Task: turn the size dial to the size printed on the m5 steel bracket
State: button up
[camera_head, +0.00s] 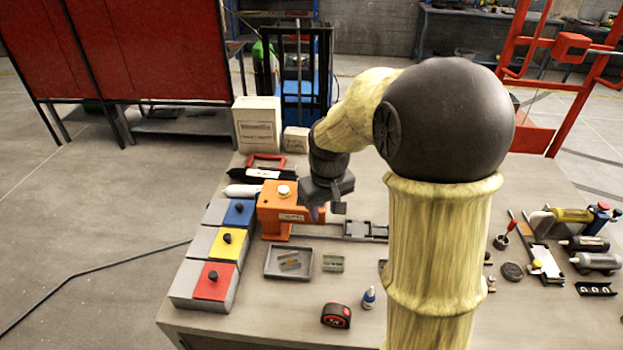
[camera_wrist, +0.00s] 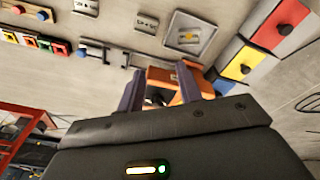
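An orange machine (camera_head: 275,213) stands on the workbench with a pale round knob (camera_head: 284,191) on top. I cannot tell for sure whether this knob is the size dial. My gripper (camera_head: 327,210) is at the machine's right end, fingers pointing down. In the wrist view my gripper (camera_wrist: 158,76) is open, with part of the orange machine (camera_wrist: 160,74) and a dark round part (camera_wrist: 156,97) showing between its fingers. A small metal plate (camera_head: 333,263) lies in front of the machine and may be the steel bracket. No size print is readable.
Blue, yellow and red lidded boxes (camera_head: 212,283) line the left edge. A tape measure (camera_head: 336,316) and small bottle (camera_head: 369,298) lie in front. Tools (camera_head: 545,262) fill the right side. My arm hides the bench's middle.

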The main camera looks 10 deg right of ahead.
jog(key=w+r+n+p, duration=0.2)
jog(key=w+r, duration=0.3)
jog(key=w, duration=0.3)
jog(key=w+r+n+g+p, duration=0.1)
jog(key=w+r+p, duration=0.2)
jog(key=w+r, duration=0.2)
jog(key=w, duration=0.3)
jog(key=shift+w+d+r+n+g, duration=0.2)
jog(key=shift+d+n+g, duration=0.1)
jog(key=shift+d+n, duration=0.1)
jog(key=shift+f, duration=0.15)
notch_tip(320, 180, down, 17)
jog(key=p, duration=0.5)
jog(key=shift+f, duration=0.15)
grip_shut()
